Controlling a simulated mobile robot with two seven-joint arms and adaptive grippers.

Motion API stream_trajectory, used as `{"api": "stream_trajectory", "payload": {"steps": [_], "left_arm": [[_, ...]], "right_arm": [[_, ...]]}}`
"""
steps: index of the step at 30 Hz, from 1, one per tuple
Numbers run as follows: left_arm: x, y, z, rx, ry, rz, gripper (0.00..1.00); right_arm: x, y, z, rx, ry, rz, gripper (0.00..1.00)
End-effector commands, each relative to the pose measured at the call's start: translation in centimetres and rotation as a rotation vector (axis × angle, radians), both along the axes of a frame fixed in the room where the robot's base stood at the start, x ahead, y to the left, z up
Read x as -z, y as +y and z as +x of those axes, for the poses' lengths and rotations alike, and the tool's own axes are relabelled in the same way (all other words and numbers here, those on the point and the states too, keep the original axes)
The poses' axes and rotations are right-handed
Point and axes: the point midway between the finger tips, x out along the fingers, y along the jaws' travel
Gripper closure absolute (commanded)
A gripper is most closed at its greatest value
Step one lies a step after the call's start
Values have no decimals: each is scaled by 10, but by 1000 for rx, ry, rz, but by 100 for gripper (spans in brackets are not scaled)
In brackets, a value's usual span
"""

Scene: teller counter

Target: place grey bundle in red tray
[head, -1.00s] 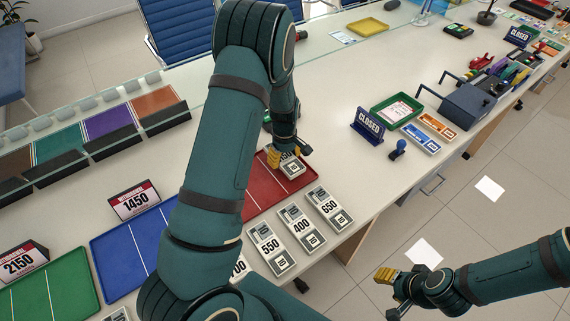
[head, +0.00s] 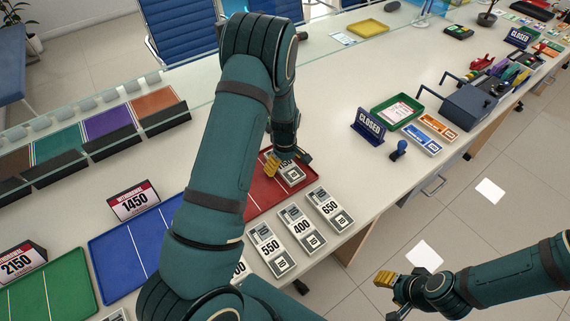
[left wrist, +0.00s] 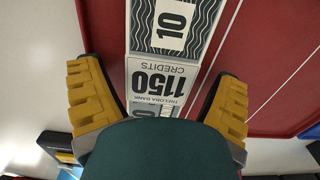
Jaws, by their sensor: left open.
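The grey bundle (head: 292,174), a banded stack of notes, lies in the red tray (head: 264,193). In the left wrist view, the bundle (left wrist: 160,82) shows its 1150 credits label, with red tray floor (left wrist: 262,55) on both sides of it. My left gripper (head: 288,164) is open around the bundle, a yellow-padded finger on either side. In the left wrist view there is a gap between each finger and the bundle. My arm hides part of the tray. My right gripper (head: 391,294) is empty and looks open, off the counter's front side.
Grey bundles marked 650 (head: 330,208), 400 (head: 302,229) and 550 (head: 270,249) lie along the counter's front edge beside the red tray. A blue tray (head: 118,262) and a green tray (head: 60,290) are at left. A closed sign (head: 368,127) stands to the right.

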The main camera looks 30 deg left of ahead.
Motion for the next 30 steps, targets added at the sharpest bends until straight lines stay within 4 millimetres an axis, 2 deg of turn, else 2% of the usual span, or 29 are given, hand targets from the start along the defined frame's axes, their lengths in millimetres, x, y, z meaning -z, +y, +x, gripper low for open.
{"api": "stream_trajectory", "payload": {"steps": [4,7,15,21,25,30], "left_arm": [[-6,0,0,0,-1,0,10],[-18,0,1,0,-4,1,10],[-74,-1,1,1,-5,0,10],[-107,-1,0,1,-3,0,10],[-119,0,0,0,-1,0,10],[-124,0,0,0,0,0,10]], "right_arm": [[-4,0,1,2,-2,0,53],[-5,0,1,2,-3,0,53],[-16,-1,5,8,-11,-2,53],[-21,-1,7,12,-15,-3,53],[-23,-1,8,13,-17,-4,53],[-24,-1,8,14,-18,-4,53]]}}
